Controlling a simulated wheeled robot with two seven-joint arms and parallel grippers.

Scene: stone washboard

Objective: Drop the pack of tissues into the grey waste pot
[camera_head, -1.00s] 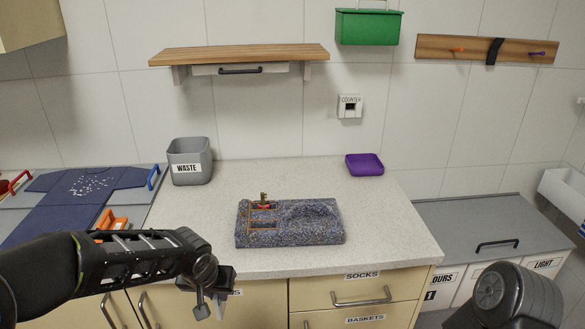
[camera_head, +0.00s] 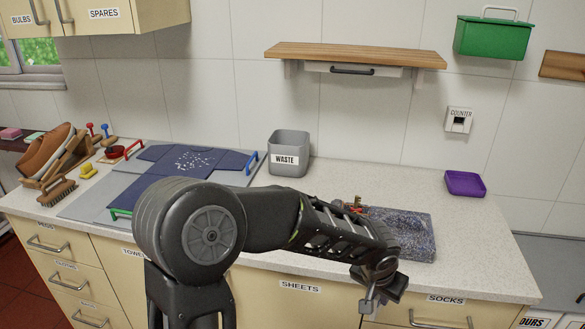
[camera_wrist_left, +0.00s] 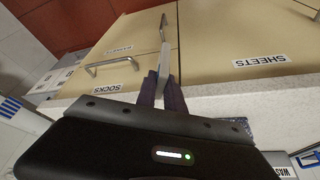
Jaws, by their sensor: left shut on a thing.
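The grey waste pot (camera_head: 289,153), labelled WASTE, stands upright at the back of the counter against the wall. Its open top shows. My left gripper (camera_head: 374,293) is in front of the counter edge, low and to the right of the pot, well apart from it. It is shut on a thin pale thing (camera_wrist_left: 164,62), seen edge-on between the dark fingers in the left wrist view. This looks like the pack of tissues, but its face is hidden. A corner of the pot's label shows at the left wrist view's lower right. My right gripper is out of view.
A speckled stone washboard (camera_head: 410,235) lies behind my left gripper, partly hidden by my arm. A purple tray (camera_head: 465,183) is at the right. A folded navy garment (camera_head: 160,170) lies left of the pot. A wooden shelf (camera_head: 355,54) hangs above. Counter between pot and tray is clear.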

